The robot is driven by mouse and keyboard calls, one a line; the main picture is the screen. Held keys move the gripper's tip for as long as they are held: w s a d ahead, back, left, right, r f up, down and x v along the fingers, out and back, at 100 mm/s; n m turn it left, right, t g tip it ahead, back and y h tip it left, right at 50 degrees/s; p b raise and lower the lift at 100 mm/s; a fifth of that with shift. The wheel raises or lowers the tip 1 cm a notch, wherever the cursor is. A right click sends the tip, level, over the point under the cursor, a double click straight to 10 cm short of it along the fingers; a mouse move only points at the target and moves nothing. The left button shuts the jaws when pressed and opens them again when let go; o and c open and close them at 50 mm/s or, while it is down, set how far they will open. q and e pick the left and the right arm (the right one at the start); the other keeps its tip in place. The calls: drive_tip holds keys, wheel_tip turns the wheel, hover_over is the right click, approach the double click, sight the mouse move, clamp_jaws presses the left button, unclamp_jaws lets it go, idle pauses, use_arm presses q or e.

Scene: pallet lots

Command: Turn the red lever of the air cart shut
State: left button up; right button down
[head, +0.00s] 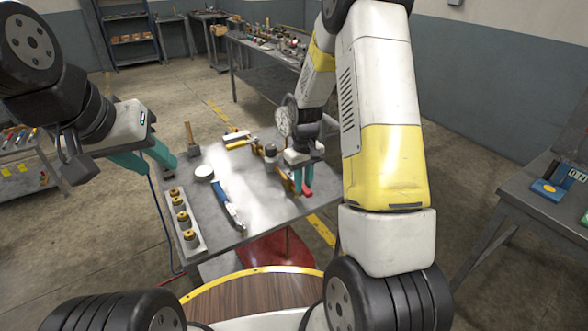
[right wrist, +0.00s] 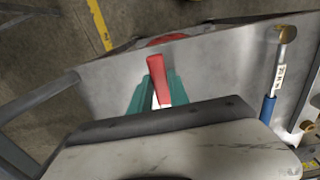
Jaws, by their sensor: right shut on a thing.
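The red lever (head: 306,189) is at the right side of the grey metal cart top (head: 262,207), beside a brass-coloured bar. My right gripper (head: 303,174) reaches down over it with teal fingers shut on the lever. In the right wrist view the red lever (right wrist: 156,72) stands between the teal fingers (right wrist: 156,95) and sticks out past their tips. The lever's pivot is hidden. My left gripper (head: 150,161) hangs empty left of the cart top, its teal fingers apart.
A workbench (head: 262,50) stands behind, and another table (head: 515,185) at the right. A red round thing (head: 265,255) is low beneath the cart.

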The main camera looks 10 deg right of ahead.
drive_tip(key=shift+a, duration=0.15)
idle(0.4)
drive_tip(key=shift+s+a+m, duration=0.15)
drive_tip(key=shift+a+m, duration=0.7)
drive_tip(key=shift+m, duration=0.35)
drive_tip(key=a+m, duration=0.2)
drive_tip(key=shift+m, duration=0.4)
drive_tip(key=a+m, duration=0.1)
drive_tip(key=m, duration=0.1)
drive_tip(key=w+a+m, duration=0.1)
drive_tip(key=a+m, duration=0.1)
drive_tip(key=shift+a+m, duration=0.2)
drive_tip(key=shift+m, duration=0.1)
drive_tip(key=w+a+m, duration=0.1)
drive_tip(key=m, duration=0.1)
drive_tip(key=w+a+m, duration=0.1)
drive_tip(key=m, duration=0.1)
drive_tip(key=shift+w+a, duration=0.1)
drive_tip(key=shift+a, duration=0.2)
drive_tip(key=shift+w+a+m, duration=0.35)
drive_tip(key=shift+w+m, duration=0.3)
drive_tip(key=shift+m, duration=0.4)
drive_tip(key=shift+w+a+m, duration=0.3)
drive_tip(key=shift+w+m, duration=0.3)
drive_tip(key=shift+m, duration=0.45)
drive_tip(key=shift+w+r, duration=0.1)
drive_tip(key=c, duration=1.2)
unclamp_jaws()
drive_tip(key=shift+c, duration=0.2)
